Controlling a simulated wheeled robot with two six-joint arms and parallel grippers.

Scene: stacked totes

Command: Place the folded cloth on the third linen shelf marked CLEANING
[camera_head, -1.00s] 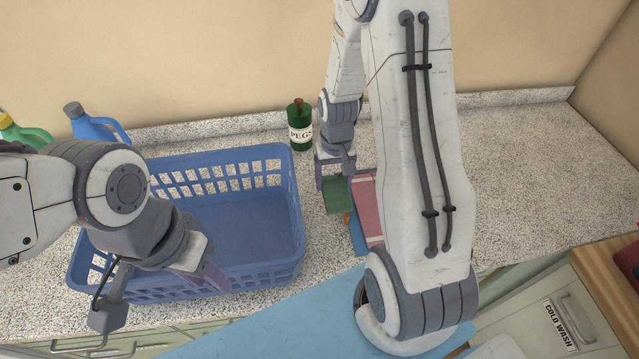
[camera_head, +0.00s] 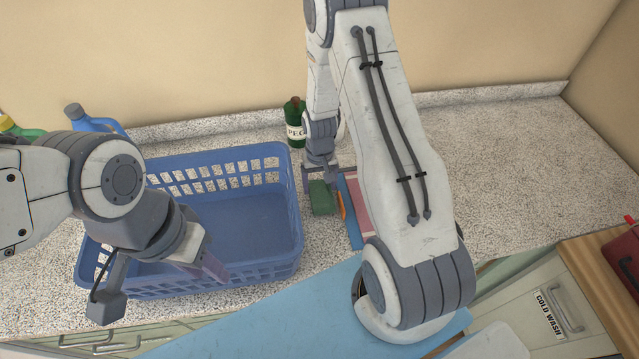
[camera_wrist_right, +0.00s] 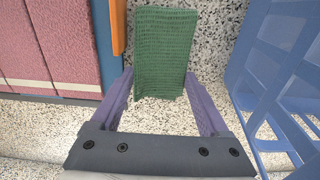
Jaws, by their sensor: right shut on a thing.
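The folded green cloth (camera_head: 322,198) is in my right gripper (camera_head: 321,178), over the counter between the blue basket and the pink stack. In the right wrist view the cloth (camera_wrist_right: 165,52) stands out beyond the fingertips of the shut right gripper (camera_wrist_right: 162,98). I cannot tell whether it touches the counter. My left gripper (camera_head: 208,266) hangs over the front of the basket; its finger opening is not clear. No shelf marked CLEANING can be read.
A blue laundry basket (camera_head: 283,162) stands left of the cloth. A pink stack (camera_head: 357,200) with blue and orange edges stands close on the right. A green PEGS bottle (camera_head: 294,115) is behind. A COLD WASH drawer (camera_head: 515,313) is at lower right.

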